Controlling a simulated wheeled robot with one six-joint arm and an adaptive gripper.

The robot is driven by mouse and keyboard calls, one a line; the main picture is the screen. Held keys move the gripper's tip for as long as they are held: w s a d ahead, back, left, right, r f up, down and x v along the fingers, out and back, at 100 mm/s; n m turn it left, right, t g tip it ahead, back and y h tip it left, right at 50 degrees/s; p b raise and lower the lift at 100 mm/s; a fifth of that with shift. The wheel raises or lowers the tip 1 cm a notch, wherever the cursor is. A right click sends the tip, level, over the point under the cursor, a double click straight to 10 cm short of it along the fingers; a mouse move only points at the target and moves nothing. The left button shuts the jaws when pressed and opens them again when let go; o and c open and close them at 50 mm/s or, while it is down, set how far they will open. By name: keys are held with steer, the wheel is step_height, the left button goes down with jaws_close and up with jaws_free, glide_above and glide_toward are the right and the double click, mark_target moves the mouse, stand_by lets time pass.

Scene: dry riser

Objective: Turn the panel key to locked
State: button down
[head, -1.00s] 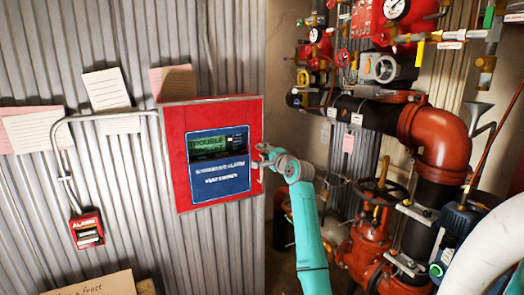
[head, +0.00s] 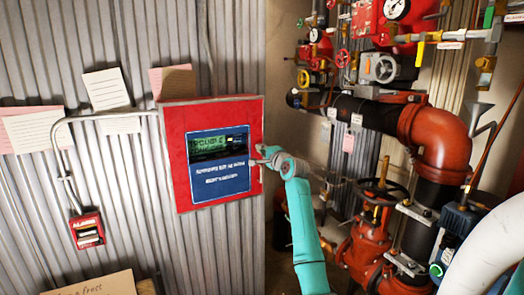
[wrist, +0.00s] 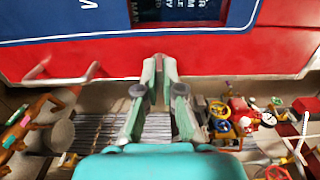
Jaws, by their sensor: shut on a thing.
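The red alarm panel (head: 225,108) hangs on the corrugated wall, with a dark display (head: 217,146) over a blue label plate (head: 220,180). My gripper (head: 263,161) is at the panel's right edge, at about mid-height. In the wrist view my gripper (wrist: 159,62) has its fingertips close together against the red panel (wrist: 230,62), just beyond the blue plate (wrist: 50,22). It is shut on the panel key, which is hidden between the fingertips. The key's angle cannot be read.
A red alarm call box (head: 87,230) is at lower left, joined by grey conduit (head: 62,140). Paper notes (head: 107,90) are on the wall. Red valves (head: 365,240) and a large pipe elbow (head: 440,140) crowd the space right of my arm.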

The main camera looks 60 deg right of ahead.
steer(key=n, duration=0.4)
steer(key=shift+n, duration=0.4)
steer(key=n, duration=0.4)
steer(key=shift+n, duration=0.3)
steer(key=n, duration=0.4)
steer(key=shift+n, duration=2.3)
steer(key=shift+f, duration=0.1)
steer(key=c, duration=1.3)
jaws_free()
